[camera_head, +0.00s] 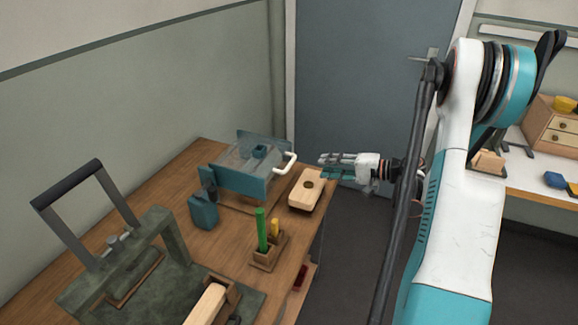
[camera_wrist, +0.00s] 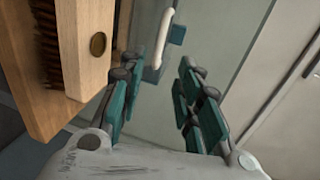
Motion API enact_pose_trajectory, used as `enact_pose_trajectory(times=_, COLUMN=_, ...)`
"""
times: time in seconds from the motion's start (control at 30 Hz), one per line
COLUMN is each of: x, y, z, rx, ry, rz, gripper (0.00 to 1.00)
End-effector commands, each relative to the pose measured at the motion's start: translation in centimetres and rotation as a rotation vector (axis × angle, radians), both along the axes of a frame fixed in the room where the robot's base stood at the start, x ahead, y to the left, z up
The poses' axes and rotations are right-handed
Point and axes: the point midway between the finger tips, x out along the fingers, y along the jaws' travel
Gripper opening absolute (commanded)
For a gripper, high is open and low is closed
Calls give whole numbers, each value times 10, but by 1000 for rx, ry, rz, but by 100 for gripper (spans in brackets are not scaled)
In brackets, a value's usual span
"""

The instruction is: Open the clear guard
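The clear guard (camera_head: 237,156) is a see-through panel on a teal machine (camera_head: 240,183) at the back of the workbench. It appears to lie down over the machine, with a teal block visible through it. Its white bar handle (camera_head: 288,163) sticks out on the right side. My gripper (camera_head: 325,165) is to the right of the handle, apart from it, fingers pointing left. In the wrist view my gripper (camera_wrist: 157,78) is open and empty. The handle (camera_wrist: 160,45) shows ahead, roughly in line with the gap between the fingers.
A wooden brush block (camera_head: 306,191) lies on the bench (camera_head: 160,200) near my gripper; it fills the left of the wrist view (camera_wrist: 85,45). A holder (camera_head: 266,252) with green and yellow sticks and a lever press (camera_head: 110,255) stand nearer. Open space lies right of the bench.

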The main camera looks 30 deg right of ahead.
Motion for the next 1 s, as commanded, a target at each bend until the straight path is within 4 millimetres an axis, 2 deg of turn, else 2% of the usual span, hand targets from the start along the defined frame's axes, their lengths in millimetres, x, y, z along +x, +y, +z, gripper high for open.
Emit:
enact_pose_trajectory(times=0.17, x=5, y=3, z=-4, rx=6, ry=-11, rz=0, gripper=31)
enact_pose_trajectory(times=0.7, x=81, y=63, z=-25, rx=5, ry=-9, rz=1, gripper=31)
enact_pose_trajectory(times=1.0, x=103, y=79, z=-30, rx=5, ry=-9, rz=-2, gripper=31)
